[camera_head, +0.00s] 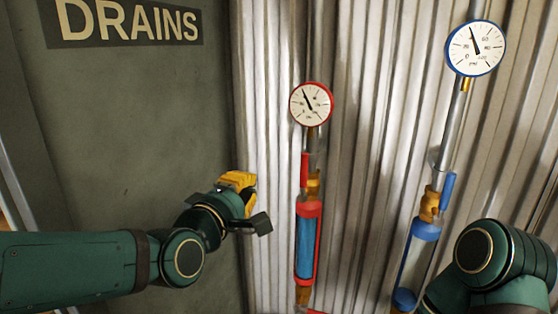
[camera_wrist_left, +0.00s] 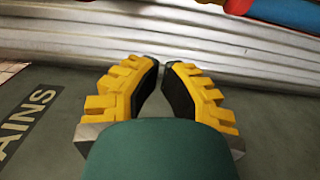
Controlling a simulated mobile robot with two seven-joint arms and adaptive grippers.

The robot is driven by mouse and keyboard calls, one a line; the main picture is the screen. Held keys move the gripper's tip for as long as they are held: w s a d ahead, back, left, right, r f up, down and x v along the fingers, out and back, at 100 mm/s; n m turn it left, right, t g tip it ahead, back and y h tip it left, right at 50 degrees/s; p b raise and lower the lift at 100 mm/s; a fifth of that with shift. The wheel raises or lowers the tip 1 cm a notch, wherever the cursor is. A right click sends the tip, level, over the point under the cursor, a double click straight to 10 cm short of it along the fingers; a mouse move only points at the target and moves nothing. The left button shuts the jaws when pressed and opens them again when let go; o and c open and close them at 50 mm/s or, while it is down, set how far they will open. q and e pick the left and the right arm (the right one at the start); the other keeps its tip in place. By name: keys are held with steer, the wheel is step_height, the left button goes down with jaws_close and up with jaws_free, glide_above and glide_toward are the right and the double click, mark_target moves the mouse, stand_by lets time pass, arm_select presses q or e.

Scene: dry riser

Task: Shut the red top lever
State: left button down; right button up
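The red top lever (camera_head: 304,170) stands upright along the left side of the red riser, beside a brass valve (camera_head: 313,186) and below the red-rimmed gauge (camera_head: 311,103). My left gripper (camera_head: 254,203) is left of the red riser and lower than the lever, apart from both. In the left wrist view the left gripper (camera_wrist_left: 161,65) shows a narrow gap between its yellow-backed fingers, with nothing in it. Part of the red riser (camera_wrist_left: 238,5) shows at that view's top edge; whether this part is the lever I cannot tell. My right gripper is out of view.
A second riser with blue collars (camera_head: 424,230), a blue lever (camera_head: 447,191) and a blue-rimmed gauge (camera_head: 475,48) stands to the right. Corrugated metal (camera_head: 262,100) backs both risers. A grey-green panel marked DRAINS (camera_head: 128,20) is at left. Part of a lower red lever (camera_head: 315,311) shows at the bottom.

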mark_target(304, 170)
arm_select(q)
steer(key=w+d+p, duration=0.1)
steer(key=w+d, duration=0.6)
steer(key=w, duration=0.1)
steer(key=shift+w+d+r, duration=0.25)
steer(key=shift+w+d, duration=0.05)
steer(key=shift+w, duration=0.05)
stand_by(0.4)
